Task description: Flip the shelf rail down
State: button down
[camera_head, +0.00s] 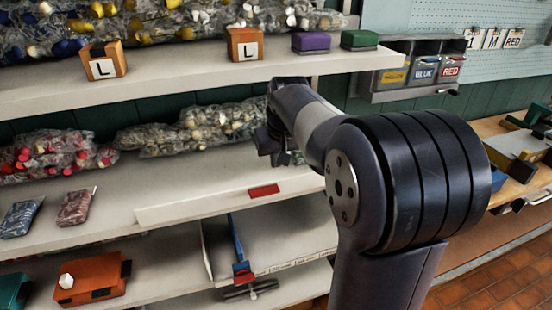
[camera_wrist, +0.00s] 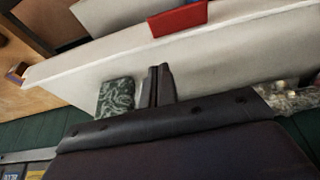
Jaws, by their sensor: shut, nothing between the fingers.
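The shelf rail (camera_head: 200,206) is a long pale strip along the front edge of the middle shelf, with a red tab (camera_head: 264,191) near its right part. It looks raised along the edge, though its exact tilt is hard to tell. In the wrist view the red tab (camera_wrist: 179,18) shows at the top, on the pale rail (camera_wrist: 100,55). My gripper (camera_head: 270,150) is over the middle shelf, behind the rail and the tab. In the wrist view its fingers (camera_wrist: 158,85) are together and empty, apart from the tab. The fingertips are partly hidden in the head view.
A green patterned packet (camera_wrist: 116,97) lies close beside the fingers. Bagged goods (camera_head: 190,130) fill the back of the middle shelf. The upper shelf (camera_head: 200,70) runs above my gripper, with orange boxes (camera_head: 245,44) on it. Lower shelves stand below the rail.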

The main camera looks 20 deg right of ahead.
aim_at(264, 196)
jog(key=p+x, duration=0.1)
jog(key=x, duration=0.6)
jog(key=shift+f, duration=0.15)
